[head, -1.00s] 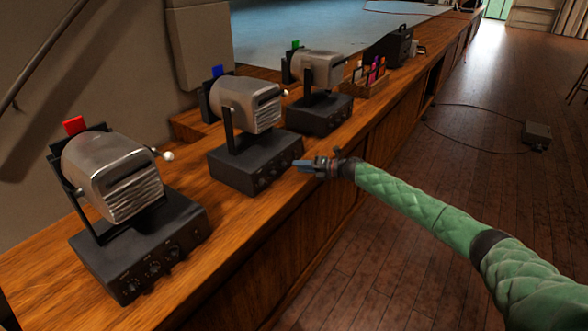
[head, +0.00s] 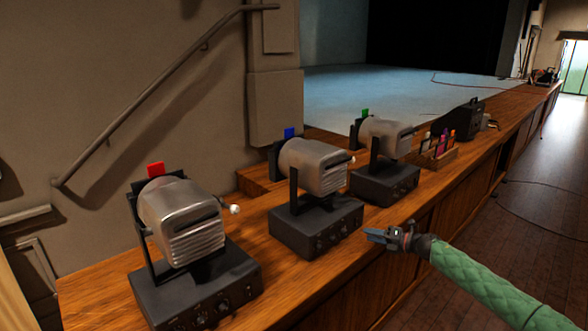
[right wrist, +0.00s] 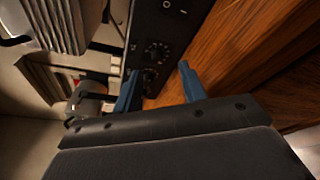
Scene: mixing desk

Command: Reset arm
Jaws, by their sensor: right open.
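My right gripper (head: 376,236) is at the front edge of the wooden desk, just right of the middle lamp's black base. In the right wrist view its two blue fingers (right wrist: 158,88) stand apart with nothing between them. The black base (right wrist: 160,40) with knobs shows close beyond the fingers. My right arm in green padding comes in from the lower right. My left gripper is not in the head view.
Three grey lamps stand in a row on the desk (head: 95,290): one with a red tab (head: 182,215), one with blue (head: 318,165), one with green (head: 385,138). Behind are a small rack (head: 440,155) and a black case (head: 462,120). Floor at the right is clear apart from a cable.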

